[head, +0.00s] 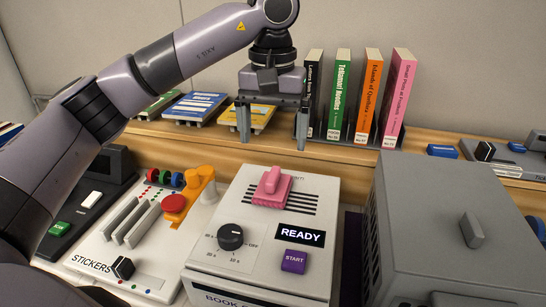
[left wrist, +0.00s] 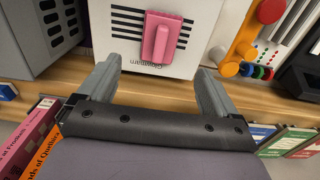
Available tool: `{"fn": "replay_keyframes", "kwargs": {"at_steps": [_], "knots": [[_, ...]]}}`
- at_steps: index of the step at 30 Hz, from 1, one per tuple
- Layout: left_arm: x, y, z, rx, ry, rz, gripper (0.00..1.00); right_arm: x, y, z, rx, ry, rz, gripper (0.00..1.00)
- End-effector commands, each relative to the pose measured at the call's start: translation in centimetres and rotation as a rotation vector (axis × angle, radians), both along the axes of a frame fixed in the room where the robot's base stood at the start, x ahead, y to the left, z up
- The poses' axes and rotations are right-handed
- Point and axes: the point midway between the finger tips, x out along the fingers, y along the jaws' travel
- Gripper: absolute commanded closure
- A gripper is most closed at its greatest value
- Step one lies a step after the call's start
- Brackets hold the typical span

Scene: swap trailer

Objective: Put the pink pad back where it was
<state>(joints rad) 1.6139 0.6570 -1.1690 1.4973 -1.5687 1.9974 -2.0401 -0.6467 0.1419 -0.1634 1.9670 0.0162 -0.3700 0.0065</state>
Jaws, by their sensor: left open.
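The pink pad (head: 272,188) has a raised handle and lies on the slotted top of a white machine (head: 228,212). In the left wrist view the pad (left wrist: 160,38) shows beyond the fingertips, near the top edge. My left gripper (head: 272,140) is open and empty, behind and above the pad, over the wooden ledge. Its two fingers also show in the left wrist view (left wrist: 158,85), apart from each other with nothing between them. My right gripper is in neither view.
Books (head: 372,95) stand upright just right of my left gripper. Flat books (head: 195,107) lie on the ledge to its left. A grey box (head: 450,235) stands right of the machine. A stickers device (head: 130,225) with an orange part stands left.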

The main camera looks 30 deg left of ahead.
Motion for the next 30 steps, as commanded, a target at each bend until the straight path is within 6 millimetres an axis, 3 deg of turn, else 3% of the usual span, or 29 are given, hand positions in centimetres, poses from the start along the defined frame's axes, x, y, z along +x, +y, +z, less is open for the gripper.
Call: {"fn": "replay_keyframes", "kwargs": {"at_steps": [3,7,30], "knots": [[0.0,0.0,1.8,0.000,-0.001,-0.001,0.07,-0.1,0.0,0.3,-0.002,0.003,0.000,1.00],[0.0,0.0,2.6,0.000,0.000,-0.001,0.07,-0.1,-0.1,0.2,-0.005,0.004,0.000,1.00],[0.0,0.0,2.7,0.000,0.001,-0.001,0.07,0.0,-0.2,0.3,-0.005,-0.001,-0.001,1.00]]}}
